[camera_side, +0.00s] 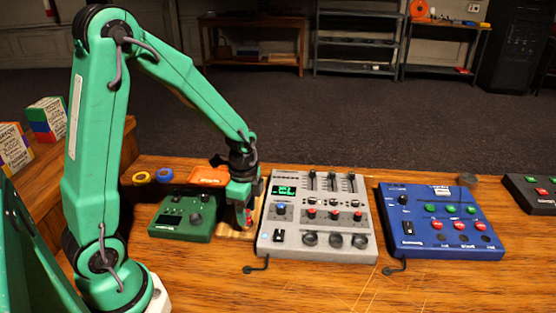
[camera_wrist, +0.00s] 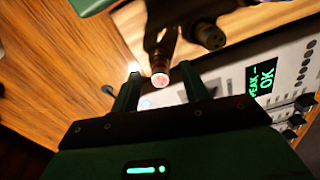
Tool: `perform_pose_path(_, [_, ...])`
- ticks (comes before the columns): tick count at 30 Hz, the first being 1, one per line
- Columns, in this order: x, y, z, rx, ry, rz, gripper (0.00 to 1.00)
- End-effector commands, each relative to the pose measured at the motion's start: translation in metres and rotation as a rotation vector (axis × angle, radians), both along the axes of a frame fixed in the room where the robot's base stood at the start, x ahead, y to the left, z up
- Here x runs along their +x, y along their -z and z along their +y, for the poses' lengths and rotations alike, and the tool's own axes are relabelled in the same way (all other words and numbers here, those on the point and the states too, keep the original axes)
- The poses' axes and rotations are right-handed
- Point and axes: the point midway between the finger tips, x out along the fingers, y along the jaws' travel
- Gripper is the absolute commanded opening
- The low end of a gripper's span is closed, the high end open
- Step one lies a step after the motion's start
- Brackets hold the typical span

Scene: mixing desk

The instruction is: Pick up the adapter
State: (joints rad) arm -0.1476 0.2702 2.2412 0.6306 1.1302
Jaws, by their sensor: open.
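The adapter, as far as I can tell, is the small cylinder with a red-ringed, pale end (camera_wrist: 160,78) in the wrist view. It shows as a small red spot at the gripper tip in the side view (camera_side: 248,217). My gripper (camera_wrist: 160,69) is open, with one finger on each side of the red-ringed end. I see gaps beside it and cannot tell whether either finger touches. In the side view my gripper (camera_side: 242,204) points down between the green box and the grey mixer and hides most of the adapter.
The green box (camera_side: 183,216) stands close on the left, the grey mixer (camera_side: 316,243) close on the right. A blue unit (camera_side: 439,224) is farther right. An orange item (camera_side: 209,176) and two rings (camera_side: 142,178) lie behind. The front desk is mostly clear.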

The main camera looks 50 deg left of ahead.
Motion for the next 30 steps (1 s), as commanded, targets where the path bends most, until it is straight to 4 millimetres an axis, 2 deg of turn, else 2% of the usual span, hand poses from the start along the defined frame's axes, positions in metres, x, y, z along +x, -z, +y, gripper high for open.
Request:
perform_pose_path(3, [-0.001, 0.011, 0.000, 0.000, 0.000, 0.002, 0.45])
perform_pose_path(7, [0.000, 0.017, 0.000, 0.000, 0.000, 0.001, 0.45])
perform_pose_path(22, [0.000, 0.018, 0.000, 0.000, 0.000, 0.000, 0.45])
perform_pose_path(23, [0.000, 0.018, 0.000, 0.000, 0.000, 0.000, 0.43])
perform_pose_path(27, [0.000, 0.018, 0.000, 0.000, 0.000, 0.000, 0.16])
perform_pose_path(30, [0.000, 0.017, 0.000, 0.000, 0.000, 0.000, 0.00])
